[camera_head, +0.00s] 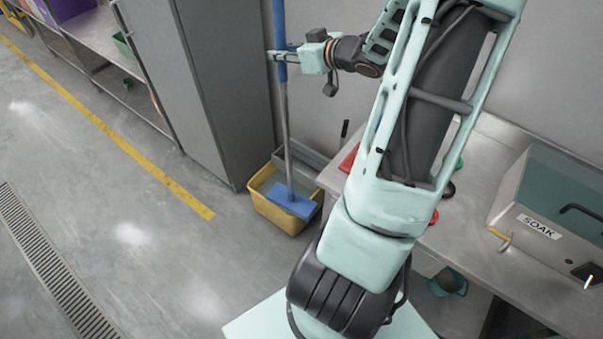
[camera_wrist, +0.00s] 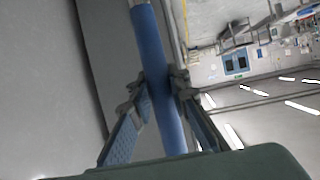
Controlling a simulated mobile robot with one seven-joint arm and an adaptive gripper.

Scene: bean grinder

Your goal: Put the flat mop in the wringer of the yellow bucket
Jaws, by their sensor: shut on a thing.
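The flat mop has a blue upper handle, a grey pole and a blue flat head (camera_head: 298,207). My gripper (camera_head: 281,55) is shut on the blue handle, which also runs between both fingers in the wrist view (camera_wrist: 152,45). The pole hangs nearly upright, leaning slightly. The yellow bucket (camera_head: 271,213) stands on the floor beside the grey cabinet. The mop head overlaps the bucket's opening in the head view; I cannot tell whether it is inside or just above. The grey wringer (camera_head: 308,157) is at the bucket's back right, and the head appears in front of it.
A tall grey cabinet (camera_head: 212,90) stands left of the bucket, with the wall behind. A metal counter (camera_head: 480,215) with a box labelled SOAK (camera_head: 540,195) is on the right. Open floor with a yellow line (camera_head: 110,135) and a drain grate (camera_head: 50,260) lies left.

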